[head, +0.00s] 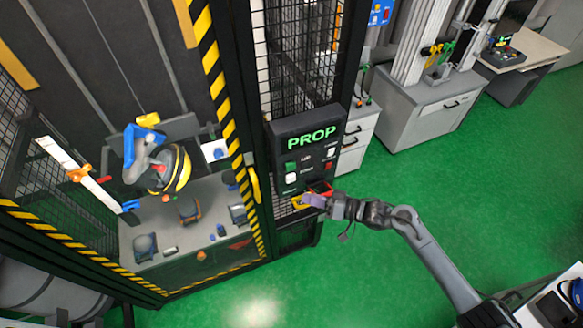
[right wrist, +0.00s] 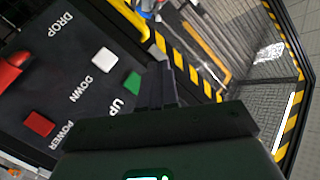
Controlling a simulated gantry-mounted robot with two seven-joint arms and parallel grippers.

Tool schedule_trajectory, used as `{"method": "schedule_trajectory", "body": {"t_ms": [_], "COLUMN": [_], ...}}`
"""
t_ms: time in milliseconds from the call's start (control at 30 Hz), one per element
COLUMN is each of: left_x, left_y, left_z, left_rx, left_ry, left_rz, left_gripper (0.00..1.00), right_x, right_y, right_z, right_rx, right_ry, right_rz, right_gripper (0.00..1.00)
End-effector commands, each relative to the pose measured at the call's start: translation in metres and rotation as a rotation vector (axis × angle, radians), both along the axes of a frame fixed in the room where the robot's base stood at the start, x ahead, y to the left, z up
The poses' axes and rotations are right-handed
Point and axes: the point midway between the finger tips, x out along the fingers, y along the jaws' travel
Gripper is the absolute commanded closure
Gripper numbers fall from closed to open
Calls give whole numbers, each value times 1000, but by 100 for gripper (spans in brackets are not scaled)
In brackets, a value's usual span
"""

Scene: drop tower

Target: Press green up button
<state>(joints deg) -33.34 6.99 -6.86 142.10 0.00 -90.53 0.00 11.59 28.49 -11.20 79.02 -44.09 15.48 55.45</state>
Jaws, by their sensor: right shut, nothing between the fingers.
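The green up button (head: 291,167) is on the left of the dark control panel, above the white down button (head: 291,178). In the right wrist view, the green button (right wrist: 132,83) shows beside the word UP, with the white button (right wrist: 103,60) near it. My right gripper (head: 312,200) is in front of the panel's lower part, below the green button in the head view. In the right wrist view its fingers (right wrist: 165,82) are shut and empty, just right of the green button. The fingers look apart from the button; their depth to the panel is unclear. My left gripper is out of view.
The caged tower with a striped post (head: 222,95) stands left of the panel. A grey cabinet (head: 415,112) stands behind.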

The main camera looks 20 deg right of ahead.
Motion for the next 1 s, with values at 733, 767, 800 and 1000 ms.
{"method": "schedule_trajectory", "body": {"t_ms": [733, 767, 800, 1000], "left_x": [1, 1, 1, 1], "left_y": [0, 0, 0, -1], "left_z": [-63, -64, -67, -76], "left_rx": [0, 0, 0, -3], "left_ry": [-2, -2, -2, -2], "left_rz": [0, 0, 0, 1], "left_gripper": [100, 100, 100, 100], "right_x": [63, 66, 70, 83], "right_y": [6, 6, 7, 8], "right_z": [-5, -4, -4, -2], "right_rx": [0, 0, 0, 1], "right_ry": [-1, -1, -2, -1], "right_rz": [0, 0, 0, -1], "right_gripper": [100, 100, 100, 100]}}
